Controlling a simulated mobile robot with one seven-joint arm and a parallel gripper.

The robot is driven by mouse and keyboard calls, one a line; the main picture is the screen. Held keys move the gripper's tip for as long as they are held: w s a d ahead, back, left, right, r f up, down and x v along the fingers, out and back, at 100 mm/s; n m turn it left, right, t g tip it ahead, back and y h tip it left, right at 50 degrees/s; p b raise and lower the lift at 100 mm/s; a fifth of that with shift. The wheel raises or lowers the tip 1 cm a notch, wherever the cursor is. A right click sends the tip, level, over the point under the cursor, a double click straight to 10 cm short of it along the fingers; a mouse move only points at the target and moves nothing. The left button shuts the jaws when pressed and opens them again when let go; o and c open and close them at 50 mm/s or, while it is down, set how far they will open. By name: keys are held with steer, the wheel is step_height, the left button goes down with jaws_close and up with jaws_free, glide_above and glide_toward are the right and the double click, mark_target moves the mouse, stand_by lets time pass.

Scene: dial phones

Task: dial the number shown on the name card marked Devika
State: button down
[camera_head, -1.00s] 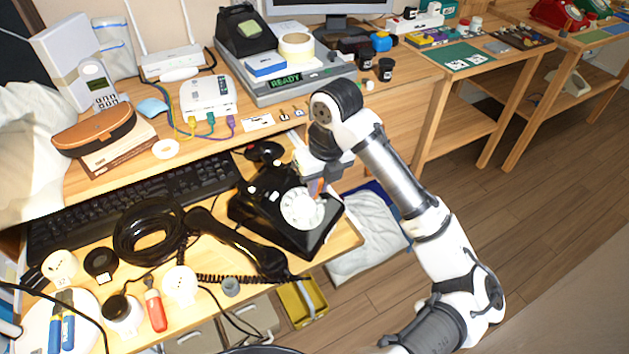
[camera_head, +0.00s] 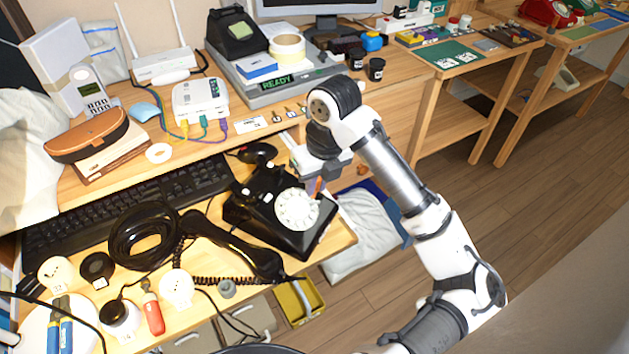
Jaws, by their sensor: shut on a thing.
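The black rotary phone (camera_head: 262,222) stands on the lower shelf with its white dial (camera_head: 297,210) facing up. Its handset (camera_head: 232,246) lies off the cradle, to the left of the phone. My gripper (camera_head: 319,182) is at the upper right edge of the dial, pointing down. It is shut on a thin orange-brown thing (camera_head: 318,187), whose tip looks close to the dial; I cannot tell whether they touch. Small cards (camera_head: 250,124) lie on the upper desk, but their writing is too small to read, so I cannot tell which is Devika's.
A black keyboard (camera_head: 130,208) and a coiled black cable (camera_head: 143,236) lie left of the phone. A grey device reading READY (camera_head: 280,83) stands behind. Open floor is at right.

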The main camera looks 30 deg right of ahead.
stand_by(0.3)
step_height(320, 180, up, 6)
steer(key=s+d+p, duration=0.1)
steer(key=s+p, duration=0.1)
steer(key=p, duration=0.2)
steer(key=shift+s+d+r+p, duration=0.15)
steer(key=shift+s+d+p, duration=0.1)
steer(key=shift+p, duration=0.1)
stand_by(0.3)
